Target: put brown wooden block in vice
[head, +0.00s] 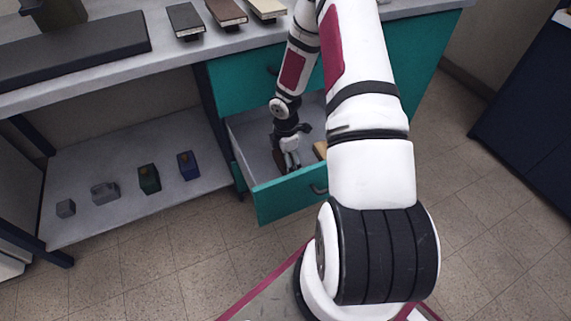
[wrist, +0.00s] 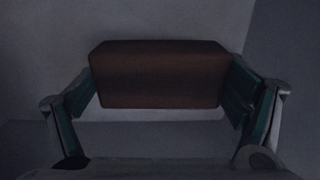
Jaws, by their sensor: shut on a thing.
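The brown wooden block (wrist: 160,75) fills the middle of the wrist view, between the two fingers of my gripper (wrist: 163,95). My gripper is shut on it, one finger at each end. In the head view my gripper (head: 289,163) is down inside the open teal drawer (head: 285,201). The block shows there only as a small dark brown patch (head: 279,160) beside the fingers. I cannot make out a vice for certain in either view.
A light wooden piece (head: 320,150) lies in the drawer to the right of my gripper, partly behind my arm. The drawer walls surround the gripper closely. Several small items, including a green one (head: 149,179), stand on the low shelf (head: 110,215). Book-like blocks (head: 226,12) lie on the worktop (head: 165,55).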

